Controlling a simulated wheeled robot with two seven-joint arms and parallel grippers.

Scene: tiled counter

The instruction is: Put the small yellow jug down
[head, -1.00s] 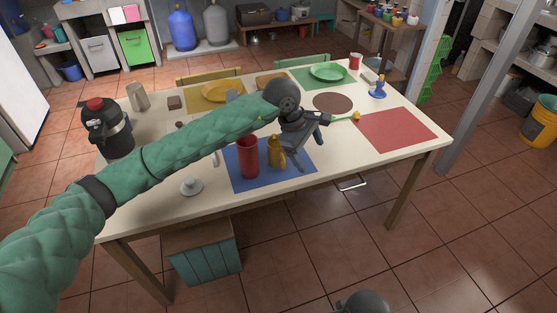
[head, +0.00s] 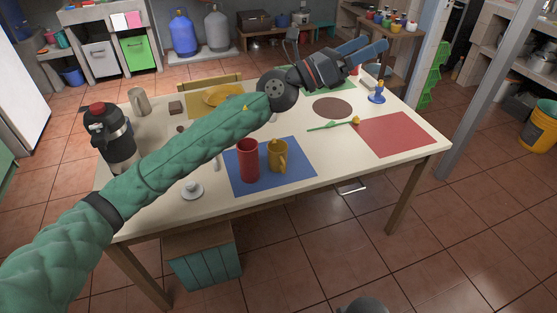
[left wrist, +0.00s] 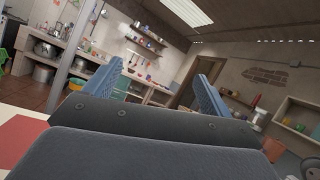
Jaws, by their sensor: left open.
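The small yellow jug (head: 277,155) stands upright on the blue mat (head: 302,175), just right of a tall red cup (head: 248,160). Nothing is touching the jug from my side. My left gripper (head: 378,50) is raised above the far right part of the table, well away from the jug, pointing up and right. In the left wrist view its two blue fingers (left wrist: 168,88) are spread apart with nothing between them. The jug is not in the left wrist view.
A black flask with a red lid (head: 108,138) stands at the table's left. My left arm hides part of the table's middle.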

